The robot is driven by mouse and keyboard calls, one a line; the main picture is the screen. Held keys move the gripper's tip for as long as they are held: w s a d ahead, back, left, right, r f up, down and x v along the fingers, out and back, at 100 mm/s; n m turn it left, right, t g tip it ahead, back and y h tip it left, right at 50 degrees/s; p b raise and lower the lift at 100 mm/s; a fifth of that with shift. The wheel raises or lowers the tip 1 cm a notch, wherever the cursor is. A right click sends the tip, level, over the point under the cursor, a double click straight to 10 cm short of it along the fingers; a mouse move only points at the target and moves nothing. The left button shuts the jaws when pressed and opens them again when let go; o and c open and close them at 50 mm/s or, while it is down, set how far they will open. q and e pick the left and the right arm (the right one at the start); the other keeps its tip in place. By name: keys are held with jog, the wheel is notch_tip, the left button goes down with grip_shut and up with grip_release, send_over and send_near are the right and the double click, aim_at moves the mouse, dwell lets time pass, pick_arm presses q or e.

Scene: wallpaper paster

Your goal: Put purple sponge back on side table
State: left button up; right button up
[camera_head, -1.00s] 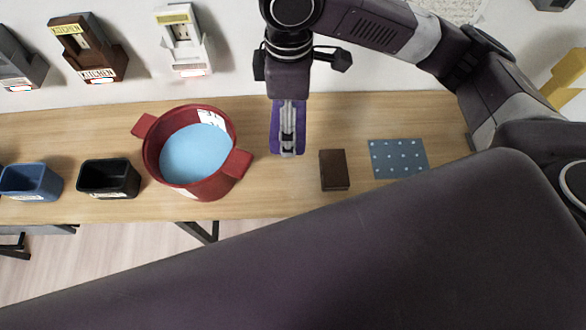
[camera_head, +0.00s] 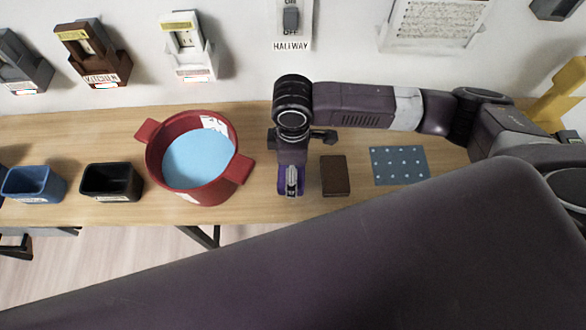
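The purple sponge (camera_head: 282,184) is between and behind the fingers of my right gripper (camera_head: 292,190), which is shut on it. Only thin purple edges show on each side of the fingers; the rest is hidden. The gripper points down over the front part of the wooden table (camera_head: 255,205), between the red pot and a brown block. I cannot tell whether the sponge touches the tabletop. My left gripper is not in view.
The red pot (camera_head: 186,197) with light-blue contents stands left of the gripper. A brown block (camera_head: 335,175) lies close on its right, then a dotted blue mat (camera_head: 399,165). Black (camera_head: 110,196) and blue (camera_head: 34,196) bins stand at left. Switches hang on the wall.

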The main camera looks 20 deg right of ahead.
jog(key=shift+f, duration=0.35)
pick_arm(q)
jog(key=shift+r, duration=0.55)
pick_arm(e)
jog(key=shift+f, duration=0.3)
jog(key=shift+f, duration=0.3)
jog(key=o, duration=1.1)
jog(key=shift+o, duration=0.2)
